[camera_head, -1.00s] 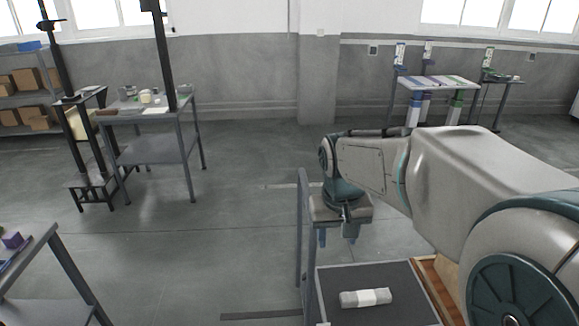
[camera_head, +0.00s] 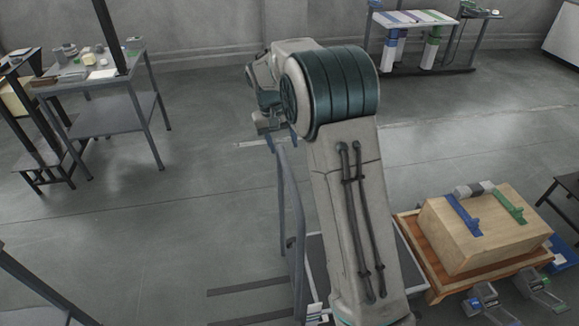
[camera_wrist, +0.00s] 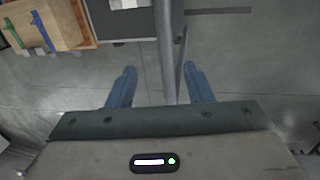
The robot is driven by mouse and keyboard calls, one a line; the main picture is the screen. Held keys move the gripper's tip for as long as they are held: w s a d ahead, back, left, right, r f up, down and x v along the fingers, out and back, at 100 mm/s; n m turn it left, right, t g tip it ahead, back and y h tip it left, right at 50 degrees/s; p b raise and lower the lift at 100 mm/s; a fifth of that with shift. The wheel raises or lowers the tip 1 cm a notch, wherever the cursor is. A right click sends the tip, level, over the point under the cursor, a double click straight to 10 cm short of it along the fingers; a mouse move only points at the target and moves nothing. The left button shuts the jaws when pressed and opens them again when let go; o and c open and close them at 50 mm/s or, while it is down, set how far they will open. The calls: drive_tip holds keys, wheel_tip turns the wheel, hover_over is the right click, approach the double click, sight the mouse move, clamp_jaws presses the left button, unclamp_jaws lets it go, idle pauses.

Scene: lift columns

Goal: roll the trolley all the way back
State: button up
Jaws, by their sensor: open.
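The trolley has a dark grey deck (camera_head: 317,252) and an upright grey tubular handle (camera_head: 298,215) on its left side. My arm hides much of the deck in the head view. My gripper (camera_head: 279,137) is at the top of the handle, fingers pointing down. In the wrist view my gripper (camera_wrist: 160,80) is open, its two blue fingers on either side of the handle bar (camera_wrist: 168,48). I cannot tell whether a finger touches the bar. The deck also shows at the top of the wrist view (camera_wrist: 120,26).
A wooden tray (camera_head: 433,291) with a large box (camera_head: 480,238) stands close to the trolley's right side. Dark strips (camera_head: 250,283) and a pale strip (camera_head: 252,143) mark the floor. A grey table (camera_head: 110,122) stands at the back left. Floor left of the handle is clear.

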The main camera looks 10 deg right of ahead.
sight(288, 172)
drive_tip(key=f, duration=0.4)
drive_tip(key=d+f+p, duration=0.1)
drive_tip(key=f, duration=0.6)
drive_tip(key=shift+d+f+p, duration=0.2)
drive_tip(key=shift+f+p, duration=0.15)
